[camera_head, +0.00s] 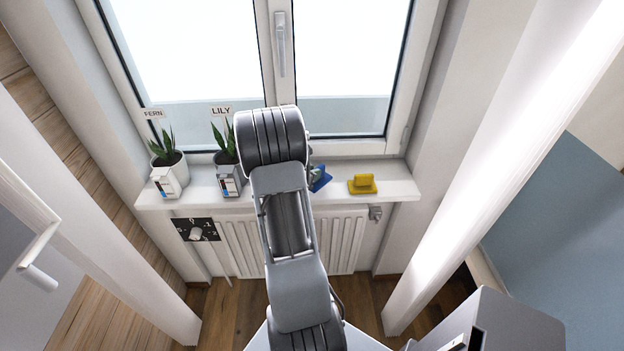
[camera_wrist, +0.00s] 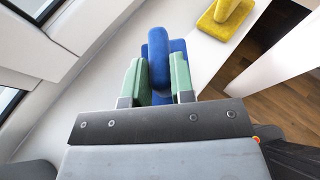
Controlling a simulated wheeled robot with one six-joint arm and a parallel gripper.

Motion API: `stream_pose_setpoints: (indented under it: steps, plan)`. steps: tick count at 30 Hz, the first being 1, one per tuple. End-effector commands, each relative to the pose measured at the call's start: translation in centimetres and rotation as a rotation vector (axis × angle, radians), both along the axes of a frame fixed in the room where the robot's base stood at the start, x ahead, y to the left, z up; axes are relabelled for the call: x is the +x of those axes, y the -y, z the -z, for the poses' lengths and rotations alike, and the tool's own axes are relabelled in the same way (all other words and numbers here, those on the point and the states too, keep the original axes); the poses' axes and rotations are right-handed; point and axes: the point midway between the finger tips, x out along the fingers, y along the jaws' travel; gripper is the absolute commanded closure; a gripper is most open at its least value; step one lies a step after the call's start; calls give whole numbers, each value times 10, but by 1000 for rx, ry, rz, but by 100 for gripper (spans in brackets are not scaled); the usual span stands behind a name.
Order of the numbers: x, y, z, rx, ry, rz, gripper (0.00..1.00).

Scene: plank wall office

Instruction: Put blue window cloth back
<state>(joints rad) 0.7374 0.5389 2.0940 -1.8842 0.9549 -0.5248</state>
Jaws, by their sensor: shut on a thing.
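The blue window cloth (camera_wrist: 158,58) is a flat blue pad with a raised rounded grip on top. In the wrist view my gripper (camera_wrist: 159,78) has its two green fingers on either side of that grip, shut on it. In the head view the blue cloth (camera_head: 322,180) shows on the windowsill (camera_head: 405,189), partly hidden behind my arm, with a bit of my gripper (camera_head: 313,172) beside it. I cannot tell whether the cloth touches the sill or is held just above it.
A yellow cloth (camera_head: 362,184) of like shape lies on the sill to the right. Two potted plants, labelled FERN (camera_head: 167,158) and LILY (camera_head: 226,150), stand at the left, each with a small white meter. A radiator (camera_head: 343,240) and a dial (camera_head: 196,230) are below. The window is shut.

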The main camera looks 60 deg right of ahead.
Motion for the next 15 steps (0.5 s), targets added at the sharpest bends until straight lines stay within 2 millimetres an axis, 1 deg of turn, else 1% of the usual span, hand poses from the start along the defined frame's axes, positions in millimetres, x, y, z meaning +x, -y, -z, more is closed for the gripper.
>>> stream_pose_setpoints:
  steps: [1,6,10,15]
  plan:
    - [2,3,5,1,-2,0,100]
    - [1,2,25,4,-4,0,100]
    - [1,2,33,0,-2,0,100]
    - [1,2,34,0,0,0,100]
